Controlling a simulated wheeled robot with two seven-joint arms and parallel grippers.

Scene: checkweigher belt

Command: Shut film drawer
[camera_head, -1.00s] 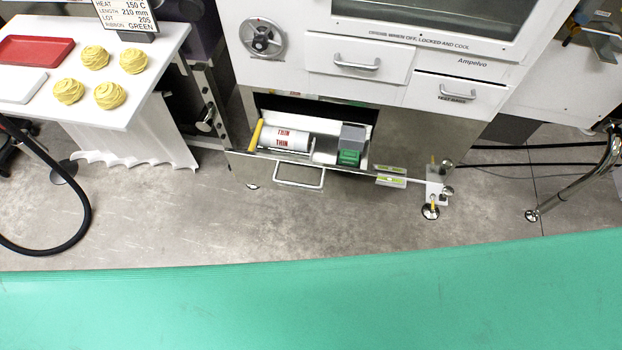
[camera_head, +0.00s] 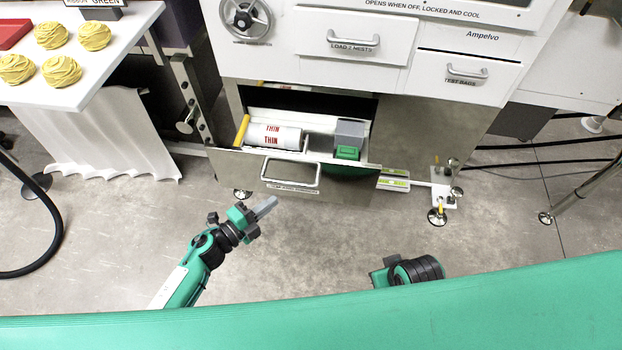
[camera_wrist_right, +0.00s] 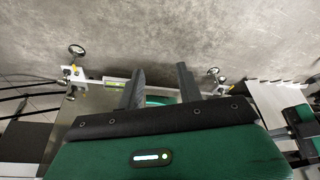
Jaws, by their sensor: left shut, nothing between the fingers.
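The film drawer (camera_head: 237,168) is the low steel drawer of the white machine, and it stands pulled open. Inside lie a white film roll (camera_head: 276,137) marked THIN, a grey block (camera_head: 350,130) and a green box (camera_head: 347,153). My left gripper (camera_head: 270,205) is shut and empty, in front of and below the drawer front, apart from it. My right gripper shows in the right wrist view (camera_wrist_right: 160,75) with its fingers apart and nothing between them. In the head view its fingers cannot be made out.
Two closed white drawers, marked LOAD (camera_head: 352,45) and TEST BAGS (camera_head: 466,70), sit above. A levelling foot (camera_head: 437,216) and spirit levels (camera_head: 393,178) stand right of the drawer. A white table (camera_head: 100,75) with yellow nests is at left. The floor in front is clear.

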